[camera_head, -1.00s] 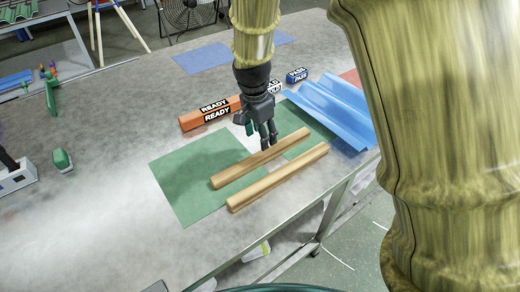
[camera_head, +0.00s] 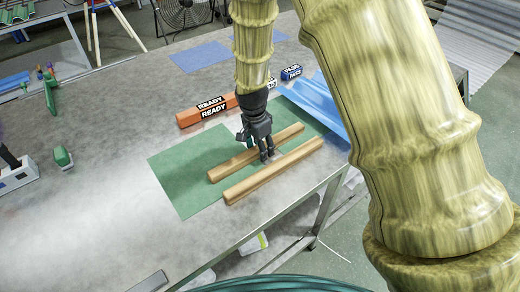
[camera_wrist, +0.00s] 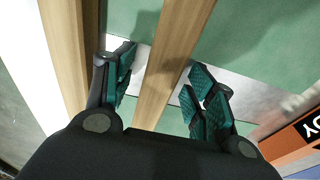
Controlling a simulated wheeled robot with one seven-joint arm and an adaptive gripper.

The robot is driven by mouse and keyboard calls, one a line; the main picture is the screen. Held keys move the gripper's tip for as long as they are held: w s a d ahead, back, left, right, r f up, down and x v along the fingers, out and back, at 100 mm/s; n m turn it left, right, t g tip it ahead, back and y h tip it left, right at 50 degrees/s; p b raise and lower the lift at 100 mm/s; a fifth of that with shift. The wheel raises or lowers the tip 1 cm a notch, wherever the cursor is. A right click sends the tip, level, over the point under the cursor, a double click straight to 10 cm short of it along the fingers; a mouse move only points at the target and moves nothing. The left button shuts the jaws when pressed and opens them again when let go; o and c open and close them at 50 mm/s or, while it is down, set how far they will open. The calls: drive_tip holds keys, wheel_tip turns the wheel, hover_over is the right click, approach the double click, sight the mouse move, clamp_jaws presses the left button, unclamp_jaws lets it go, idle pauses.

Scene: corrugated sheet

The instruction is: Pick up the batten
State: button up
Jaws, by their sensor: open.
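Two light wooden battens lie side by side on the green mat (camera_head: 185,185), the far batten (camera_head: 228,169) and the near batten (camera_head: 265,178). My gripper (camera_head: 266,157) is low over the far batten, pointing down, and hides part of it. In the wrist view my gripper (camera_wrist: 160,78) is open, with dark green finger pads on either side of the far batten (camera_wrist: 175,50). I see a gap on the right side; contact on the left is hard to tell. The near batten (camera_wrist: 66,50) runs outside the fingers at the left.
An orange bar marked READY (camera_head: 205,111) lies behind the mat. The table's front edge is close to the near batten. The table left of the mat is largely clear.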

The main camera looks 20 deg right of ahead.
drive_tip(key=shift+f, duration=0.25)
drive_tip(key=shift+c, duration=0.4)
drive_tip(key=shift+r, duration=0.1)
clamp_jaws()
